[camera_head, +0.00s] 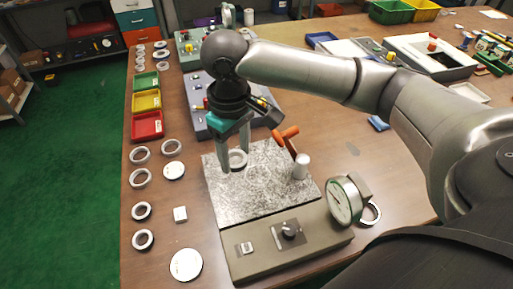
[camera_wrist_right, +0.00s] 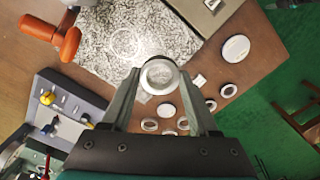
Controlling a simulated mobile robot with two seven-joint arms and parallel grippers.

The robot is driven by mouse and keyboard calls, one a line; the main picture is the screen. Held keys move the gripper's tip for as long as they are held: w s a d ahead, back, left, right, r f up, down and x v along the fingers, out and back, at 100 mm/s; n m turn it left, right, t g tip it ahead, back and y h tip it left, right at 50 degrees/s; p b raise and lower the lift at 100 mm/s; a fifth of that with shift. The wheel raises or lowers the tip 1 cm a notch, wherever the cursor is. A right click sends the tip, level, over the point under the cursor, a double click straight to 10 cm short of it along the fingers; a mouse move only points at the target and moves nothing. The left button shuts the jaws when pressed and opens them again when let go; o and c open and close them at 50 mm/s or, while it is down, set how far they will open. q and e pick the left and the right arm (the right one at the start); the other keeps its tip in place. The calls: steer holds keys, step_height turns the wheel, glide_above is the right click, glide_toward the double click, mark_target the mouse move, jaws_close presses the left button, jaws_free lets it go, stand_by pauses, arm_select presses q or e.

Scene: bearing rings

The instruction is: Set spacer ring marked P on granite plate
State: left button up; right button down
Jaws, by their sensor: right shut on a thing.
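My right gripper (camera_head: 236,164) is shut on a pale metal ring (camera_head: 238,159), with a fingertip on each side of it. The ring is over the upper left part of the speckled granite plate (camera_head: 255,192). In the right wrist view the ring (camera_wrist_right: 160,76) sits between the tips of the right gripper (camera_wrist_right: 162,82), and the plate (camera_wrist_right: 110,35) lies beyond it. I cannot tell whether the ring touches the plate, and no letter on it is readable. My left gripper is not in view.
A dial gauge (camera_head: 345,201) and an orange-handled post (camera_head: 287,138) stand at the plate's right side. Several loose rings and discs line the table's left edge, with a small block (camera_head: 180,214). Red (camera_head: 147,125), yellow (camera_head: 146,101) and green trays stand behind them.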

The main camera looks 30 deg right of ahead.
mark_target(258, 174)
steer(key=w+d+f+n, duration=0.1)
steer(key=d+f+n, duration=0.1)
steer(key=d+f+n+p, duration=0.1)
steer(key=d+f+n, duration=0.1)
steer(key=f+n, duration=0.1)
steer(key=w+d+f+n+p, duration=0.1)
steer(key=d+f+n, duration=0.1)
steer(key=f, duration=0.1)
steer(key=shift+w+d+f, duration=0.2)
steer(key=shift+w+d, duration=0.15)
steer(key=shift+d+f+n, duration=0.25)
steer(key=shift+f+n, duration=0.05)
steer(key=shift+n, duration=0.2)
steer(key=shift+f+b, duration=0.6)
steer(key=shift+b, duration=0.3)
step_height(258, 174, down, 3)
steer(key=b, duration=0.4)
steer(key=shift+r, duration=0.1)
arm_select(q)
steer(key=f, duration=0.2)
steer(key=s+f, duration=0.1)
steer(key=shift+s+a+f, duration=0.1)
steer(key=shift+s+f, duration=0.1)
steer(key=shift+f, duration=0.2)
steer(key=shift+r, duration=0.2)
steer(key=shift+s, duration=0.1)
arm_select(e)
steer(key=shift+c, duration=0.3)
jaws_free()
steer(key=shift+f, duration=0.2)
